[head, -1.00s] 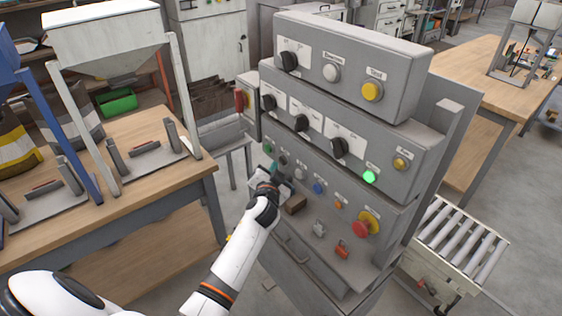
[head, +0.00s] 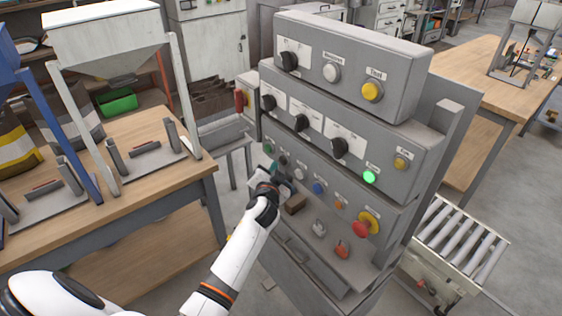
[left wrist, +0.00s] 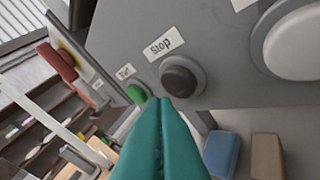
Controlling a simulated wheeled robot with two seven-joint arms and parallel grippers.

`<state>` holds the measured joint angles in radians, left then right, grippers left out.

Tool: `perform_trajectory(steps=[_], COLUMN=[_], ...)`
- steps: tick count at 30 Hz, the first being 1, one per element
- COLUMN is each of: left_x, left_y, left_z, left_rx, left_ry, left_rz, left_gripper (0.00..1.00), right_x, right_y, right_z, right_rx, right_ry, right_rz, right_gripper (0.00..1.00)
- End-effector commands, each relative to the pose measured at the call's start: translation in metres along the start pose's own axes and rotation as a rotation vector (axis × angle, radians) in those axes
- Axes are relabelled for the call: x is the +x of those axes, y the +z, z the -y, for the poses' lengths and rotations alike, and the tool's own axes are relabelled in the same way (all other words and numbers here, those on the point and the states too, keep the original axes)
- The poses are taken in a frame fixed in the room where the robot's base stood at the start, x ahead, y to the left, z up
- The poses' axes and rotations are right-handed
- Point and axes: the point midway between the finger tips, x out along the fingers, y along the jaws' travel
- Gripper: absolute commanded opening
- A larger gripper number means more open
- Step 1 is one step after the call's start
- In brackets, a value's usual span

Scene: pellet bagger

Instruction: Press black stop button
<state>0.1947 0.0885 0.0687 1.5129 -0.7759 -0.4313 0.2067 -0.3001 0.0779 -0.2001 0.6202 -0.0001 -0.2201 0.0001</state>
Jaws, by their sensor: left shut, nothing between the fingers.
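The black stop button (left wrist: 181,77) sits in a grey ring under a white "Stop" label in the left wrist view. In the head view it is a small dark knob (head: 284,160) on the lower row of the grey control panel (head: 310,170). My left gripper (head: 276,178) is at that panel, just below the button. Its teal fingers (left wrist: 163,104) are shut and empty, with the tips at the button's lower edge in the picture. I cannot tell whether they touch it. My right gripper is not in view.
A green button (left wrist: 137,94) and a white button (left wrist: 296,45) flank the black one. A blue button (head: 319,188) and a red mushroom button (head: 363,228) are farther right. A wooden table (head: 190,188) stands left, and a roller conveyor (head: 455,240) right.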

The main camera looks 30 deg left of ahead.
Motion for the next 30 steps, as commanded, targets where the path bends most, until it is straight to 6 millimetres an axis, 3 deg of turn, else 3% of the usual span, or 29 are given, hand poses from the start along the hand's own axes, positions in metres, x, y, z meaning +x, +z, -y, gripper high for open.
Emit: perform_trajectory(steps=[30], left_x=[0.007], left_y=[0.0052], left_z=[0.0052], left_rx=[0.0], left_ry=[0.0], left_rz=[0.0], left_gripper=[0.0], right_x=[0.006], right_y=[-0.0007], right_z=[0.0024], right_rx=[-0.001], right_ry=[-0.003], right_rz=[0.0], right_gripper=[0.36])
